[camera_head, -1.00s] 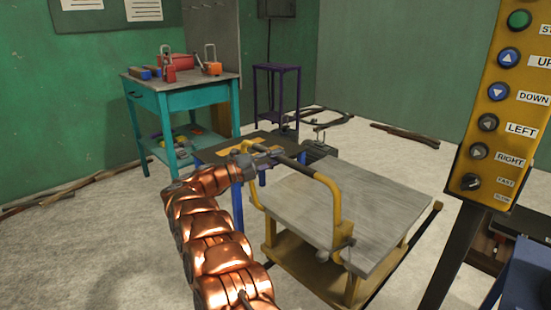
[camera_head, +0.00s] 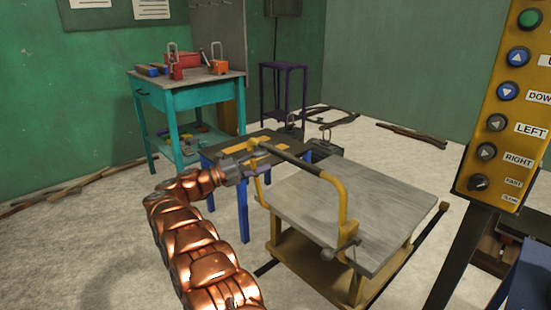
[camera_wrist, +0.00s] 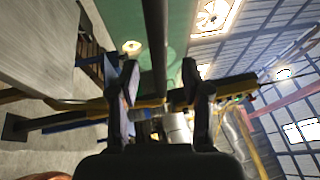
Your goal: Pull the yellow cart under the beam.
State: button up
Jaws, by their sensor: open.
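The yellow cart (camera_head: 348,268) stands on the pale floor with a grey, flat top (camera_head: 365,212). Its yellow handle frame rises at the near left side and carries a black grip bar (camera_head: 295,158). My gripper (camera_head: 258,160) is at the far left end of this handle. In the wrist view my gripper (camera_wrist: 160,92) has its two fingers apart, and the dark bar (camera_wrist: 155,40) runs into the gap between them. I cannot tell whether the fingers touch it. I cannot make out the beam.
A blue-legged table (camera_head: 243,212) stands just behind my gripper, left of the cart. A teal workbench (camera_head: 195,95) and a purple stand (camera_head: 283,68) are farther back. Floor at the left front is clear.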

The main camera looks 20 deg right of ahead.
jog(key=shift+w+a+f, duration=0.1)
jog(key=shift+a+f, duration=0.1)
jog(key=shift+a, duration=0.7)
jog(key=shift+a+f, duration=0.2)
jog(key=shift+a, duration=0.75)
jog(key=shift+w+a+f, duration=0.1)
jog(key=shift+a+f, duration=0.1)
jog(key=shift+a, duration=0.7)
